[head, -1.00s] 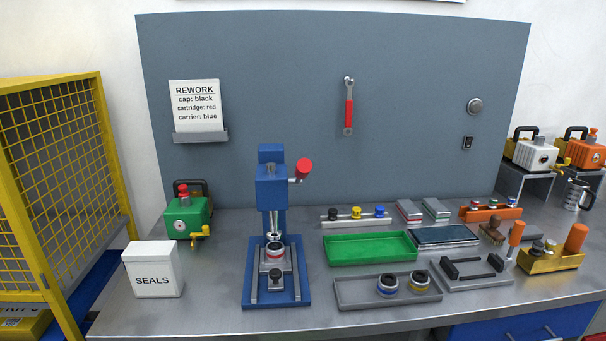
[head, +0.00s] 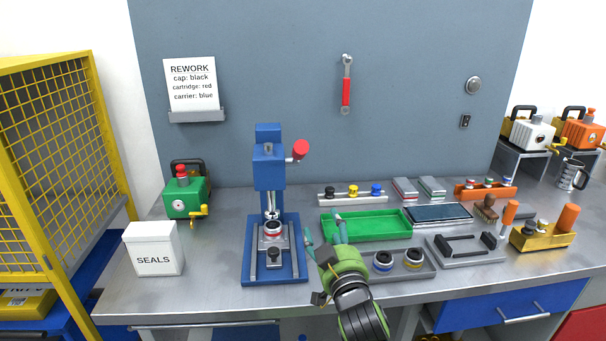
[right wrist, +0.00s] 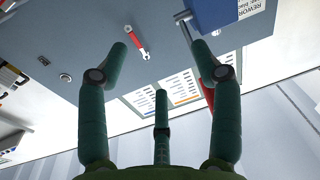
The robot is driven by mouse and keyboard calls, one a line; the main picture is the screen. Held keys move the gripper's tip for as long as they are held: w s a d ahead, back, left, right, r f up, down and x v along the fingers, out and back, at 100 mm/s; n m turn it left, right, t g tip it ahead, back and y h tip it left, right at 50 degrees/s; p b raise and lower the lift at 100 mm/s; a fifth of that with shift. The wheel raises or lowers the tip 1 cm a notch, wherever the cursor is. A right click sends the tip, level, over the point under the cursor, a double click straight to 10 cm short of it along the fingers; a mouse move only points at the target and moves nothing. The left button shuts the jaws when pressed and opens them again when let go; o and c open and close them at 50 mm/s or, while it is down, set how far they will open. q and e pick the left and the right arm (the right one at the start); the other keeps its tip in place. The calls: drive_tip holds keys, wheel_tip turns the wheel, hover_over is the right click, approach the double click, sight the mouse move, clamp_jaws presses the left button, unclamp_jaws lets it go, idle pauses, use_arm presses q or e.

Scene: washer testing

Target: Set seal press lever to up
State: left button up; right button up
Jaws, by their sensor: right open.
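The blue seal press (head: 269,175) stands left of centre on the bench in the head view. Its lever, with a red knob (head: 300,150), sticks out at the right of the press head, the knob slightly above the pivot. A part with a red ring (head: 273,230) sits in the press below the ram. My right gripper (head: 325,230) is open and empty, low and to the right of the press, apart from the lever. In the right wrist view a corner of the press head (right wrist: 212,12) shows, and the red knob (right wrist: 208,96) is partly hidden behind a finger. My left gripper is not in view.
A white SEALS box (head: 153,248) and a green pump (head: 185,195) stand left of the press. A green tray (head: 365,229) and a grey tray (head: 428,272) with ringed parts lie to the right, close to my right gripper. A wrench (head: 346,85) hangs on the back panel.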

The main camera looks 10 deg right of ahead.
sight(303, 157)
drive_tip(key=a+r+n+t+y, duration=0.1)
drive_tip(key=a+r+t+y, duration=0.2)
drive_tip(key=r, duration=1.1)
drive_tip(key=shift+h, duration=0.4)
drive_tip(key=x, duration=0.2)
drive_tip(key=p+x, duration=0.1)
drive_tip(key=x, duration=0.2)
drive_tip(key=p+x, duration=0.1)
drive_tip(key=x, duration=0.1)
drive_tip(key=shift+w+a+f, duration=0.2)
drive_tip(key=shift+w+f, duration=0.05)
clamp_jaws()
